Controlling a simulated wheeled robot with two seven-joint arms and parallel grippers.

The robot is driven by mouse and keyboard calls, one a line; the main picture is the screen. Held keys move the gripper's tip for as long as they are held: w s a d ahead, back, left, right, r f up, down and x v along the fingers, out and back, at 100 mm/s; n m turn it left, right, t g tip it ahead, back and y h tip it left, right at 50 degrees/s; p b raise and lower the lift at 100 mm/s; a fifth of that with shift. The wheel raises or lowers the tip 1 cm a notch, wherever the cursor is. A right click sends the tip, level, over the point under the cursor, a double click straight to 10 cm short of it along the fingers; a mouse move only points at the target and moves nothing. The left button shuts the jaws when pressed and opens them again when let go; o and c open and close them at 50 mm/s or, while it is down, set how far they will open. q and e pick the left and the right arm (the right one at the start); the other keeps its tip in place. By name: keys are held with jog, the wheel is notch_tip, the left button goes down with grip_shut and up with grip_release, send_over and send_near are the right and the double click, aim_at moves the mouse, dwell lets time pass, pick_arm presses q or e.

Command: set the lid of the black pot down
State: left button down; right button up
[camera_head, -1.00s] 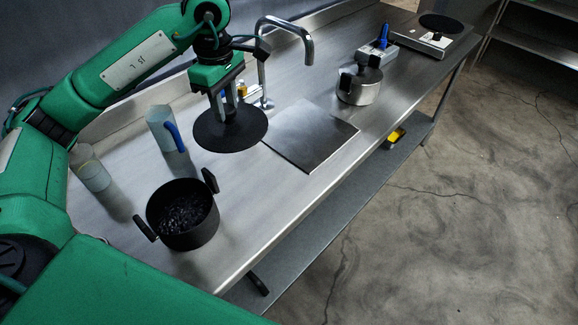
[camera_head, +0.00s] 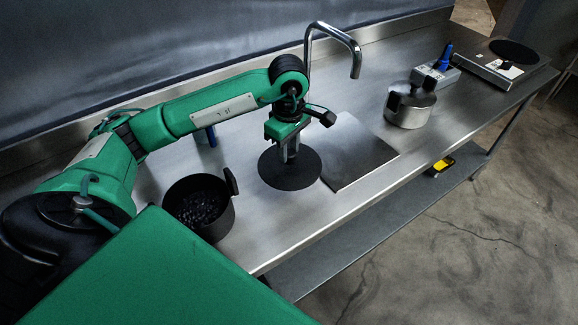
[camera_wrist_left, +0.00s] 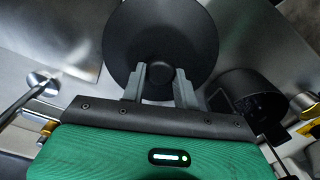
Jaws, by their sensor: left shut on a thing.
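The black lid (camera_head: 276,178) is a round dark disc over the steel counter, beside the left edge of a dark square plate. My left gripper (camera_head: 291,152) points down and is shut on the lid's central knob. In the left wrist view the lid (camera_wrist_left: 160,28) lies flat across the two fingers (camera_wrist_left: 160,76), with the knob between them. The lid looks very low; I cannot tell whether it touches the counter. The black pot (camera_head: 222,218) stands open to the left of the lid, with dark contents. It also shows in the left wrist view (camera_wrist_left: 232,84). My right gripper is out of view.
The dark square plate (camera_head: 355,155) lies right of the lid. A tall tap (camera_head: 309,50) rises behind. A steel pot (camera_head: 408,112), a box with a blue part (camera_head: 437,75) and a hot plate (camera_head: 495,72) stand farther right. The counter's front strip (camera_head: 300,220) is clear.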

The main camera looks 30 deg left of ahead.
aim_at(289, 170)
pick_arm(q)
notch_tip(289, 170, down, 3)
jog(key=shift+f, duration=0.1)
jog(key=shift+f+p, duration=0.3)
jog(key=shift+f, duration=0.25)
notch_tip(289, 170, down, 4)
jog(key=shift+r+p, duration=0.2)
jog(key=shift+p, duration=0.25)
jog(key=shift+f+b, duration=0.2)
jog(key=shift+b, duration=0.15)
jog(key=c, duration=1.1)
grip_release()
jog(key=shift+o, duration=0.2)
jog(key=shift+r, duration=0.1)
